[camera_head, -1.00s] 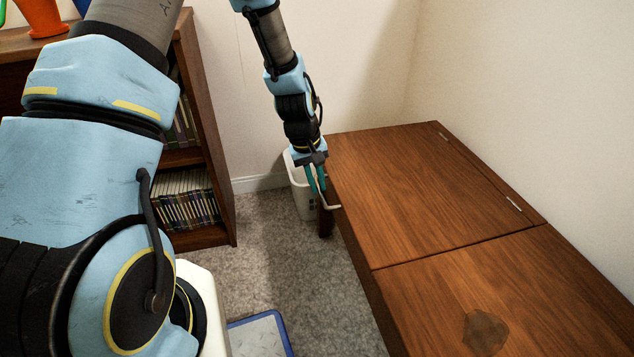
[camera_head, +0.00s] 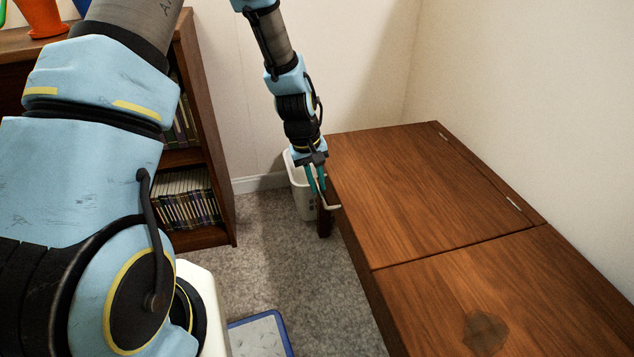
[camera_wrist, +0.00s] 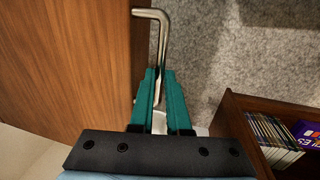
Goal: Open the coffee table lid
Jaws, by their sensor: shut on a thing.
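The coffee table (camera_head: 480,290) is brown wood. Its far lid panel (camera_head: 410,185) lies flat, with metal hinges (camera_head: 514,204) along the wall side. My gripper (camera_head: 319,190) is at the lid's left edge, pointing down. Its teal fingers are shut on a bent metal handle (camera_head: 332,207), which shows clearly in the wrist view (camera_wrist: 152,14). The handle lies along the lid edge in the wrist view (camera_wrist: 90,60).
A white bin (camera_head: 302,190) stands behind my gripper, close to the table. A bookshelf (camera_head: 215,120) with books is at the left. A blue-rimmed tray (camera_head: 260,335) lies on the grey carpet.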

